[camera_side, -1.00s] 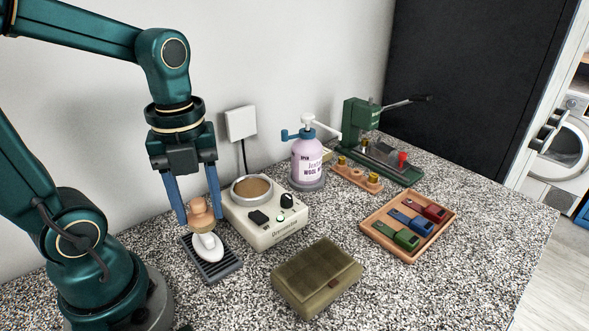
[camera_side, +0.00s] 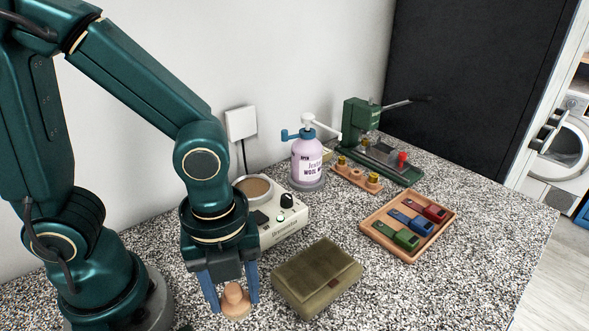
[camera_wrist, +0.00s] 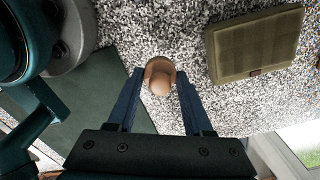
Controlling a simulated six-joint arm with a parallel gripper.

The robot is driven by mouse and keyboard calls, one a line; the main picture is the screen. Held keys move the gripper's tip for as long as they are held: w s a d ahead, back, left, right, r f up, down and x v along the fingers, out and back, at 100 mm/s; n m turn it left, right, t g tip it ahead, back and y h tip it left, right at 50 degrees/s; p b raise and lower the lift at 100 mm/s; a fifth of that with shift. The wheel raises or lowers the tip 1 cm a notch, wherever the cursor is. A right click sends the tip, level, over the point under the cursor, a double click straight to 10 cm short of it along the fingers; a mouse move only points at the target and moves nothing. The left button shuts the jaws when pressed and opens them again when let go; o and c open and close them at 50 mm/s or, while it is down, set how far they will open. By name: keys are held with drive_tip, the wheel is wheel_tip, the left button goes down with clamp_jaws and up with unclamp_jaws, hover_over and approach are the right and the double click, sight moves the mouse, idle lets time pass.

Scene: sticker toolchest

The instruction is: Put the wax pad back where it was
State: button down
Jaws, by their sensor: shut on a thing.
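A tan, round, knobbed piece (camera_side: 235,301), which I take for the wax pad, sits between the blue fingers of my gripper (camera_side: 230,294). It also shows in the wrist view (camera_wrist: 159,82) between the fingertips (camera_wrist: 160,76). My gripper is shut on it, low over the speckled counter in front of the cream warmer (camera_side: 280,222). I cannot tell whether the pad touches the counter. The dark slotted rest and white rounded piece seen earlier are hidden behind my arm.
An olive folded case (camera_side: 317,278) lies close right of my gripper. A wooden tray (camera_side: 408,257) with coloured pieces is farther right. A lilac pump bottle (camera_side: 307,165) and green press (camera_side: 362,125) stand behind. A flat grey-green area (camera_wrist: 135,108) shows in the wrist view.

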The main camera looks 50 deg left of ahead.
sight(237, 310)
drive_tip(key=shift+f, duration=2)
drive_tip(key=shift+f, duration=0.2)
drive_tip(key=shift+c, duration=1.5)
unclamp_jaws()
drive_tip(key=shift+r, duration=0.1)
